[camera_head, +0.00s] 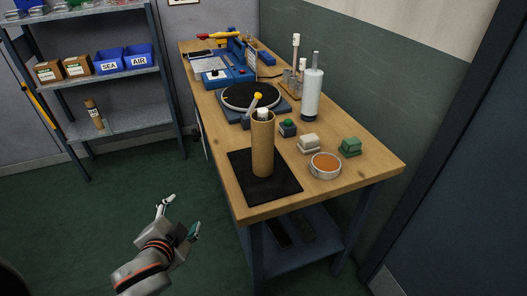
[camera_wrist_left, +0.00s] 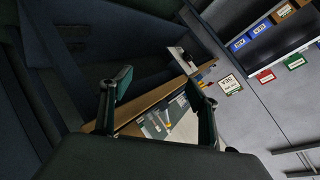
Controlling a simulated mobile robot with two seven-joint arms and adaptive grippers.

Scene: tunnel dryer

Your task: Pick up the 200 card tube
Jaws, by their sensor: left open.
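A tall brown card tube (camera_head: 263,155) stands upright on a black mat (camera_head: 277,188) at the near end of the wooden bench, with something white at its top. I cannot read a number on it. A second brown tube-like item (camera_head: 94,114) with a dark band stands on the lower shelf at left. My left gripper (camera_head: 184,213) is open and empty, left of the bench's near end and apart from both tubes. Its two fingers also show spread in the left wrist view (camera_wrist_left: 158,88), where neither tube can be made out. My right gripper is not in view.
The wooden bench (camera_head: 348,180) also carries a round black turntable device (camera_head: 252,97), a white cylinder (camera_head: 312,95), a dish of orange material (camera_head: 325,164) and small blocks. A metal shelf (camera_head: 110,122) stands at left. Green floor between shelf and bench is clear.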

